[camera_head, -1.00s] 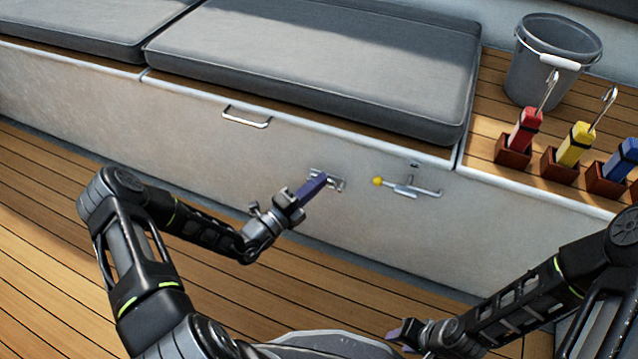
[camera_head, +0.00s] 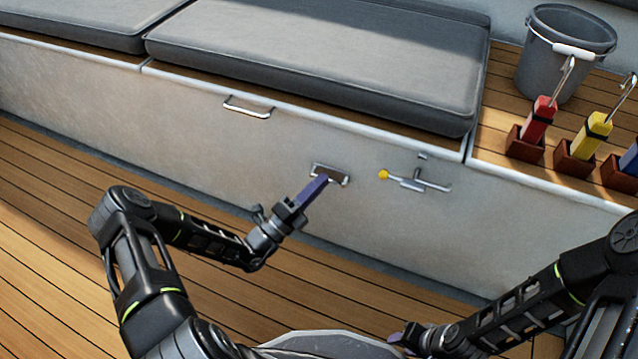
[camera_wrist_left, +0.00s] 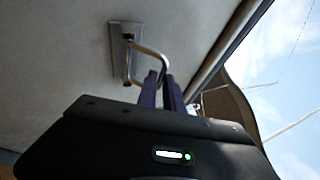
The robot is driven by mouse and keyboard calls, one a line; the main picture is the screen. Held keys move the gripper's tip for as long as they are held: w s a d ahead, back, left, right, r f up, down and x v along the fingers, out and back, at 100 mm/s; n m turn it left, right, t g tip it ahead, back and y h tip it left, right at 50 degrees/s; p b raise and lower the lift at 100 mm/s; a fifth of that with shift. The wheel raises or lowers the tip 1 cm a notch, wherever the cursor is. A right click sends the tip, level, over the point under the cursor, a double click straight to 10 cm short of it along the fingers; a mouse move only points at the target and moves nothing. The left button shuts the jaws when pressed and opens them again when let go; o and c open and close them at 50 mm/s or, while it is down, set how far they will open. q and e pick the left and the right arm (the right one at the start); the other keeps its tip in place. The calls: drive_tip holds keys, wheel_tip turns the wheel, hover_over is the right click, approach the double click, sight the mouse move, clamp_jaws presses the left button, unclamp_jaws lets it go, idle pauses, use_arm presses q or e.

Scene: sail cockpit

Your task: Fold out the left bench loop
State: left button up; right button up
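The left bench loop is a small chrome loop on a plate (camera_head: 330,173) in the bench's front panel. In the left wrist view the loop (camera_wrist_left: 147,53) stands out from its plate (camera_wrist_left: 124,50). My left gripper (camera_head: 326,181) is in front of the plate. In the left wrist view its two purple fingers (camera_wrist_left: 160,84) are close together, with the loop's outer bar between their tips. They look shut on it, and the fingers partly hide the bar. My right gripper (camera_head: 395,338) is low at the bottom of the head view, away from the bench, its opening unclear.
A yellow-knobbed latch (camera_head: 410,181) sits right of the plate, and a chrome handle (camera_head: 247,107) is up to the left. Grey cushions (camera_head: 310,55) lie on the bench. A bucket (camera_head: 563,60) and colored tools in holders stand at the right. The plank floor (camera_head: 50,240) is clear.

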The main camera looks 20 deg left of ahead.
use_arm(q)
drive_tip(key=o, duration=0.4)
drive_tip(key=p+v, duration=0.1)
drive_tip(key=v, duration=0.6)
drive_tip(key=shift+s+a+f+p, duration=0.1)
drive_tip(key=shift+s+a+p, duration=0.1)
drive_tip(key=shift+s+p, duration=0.15)
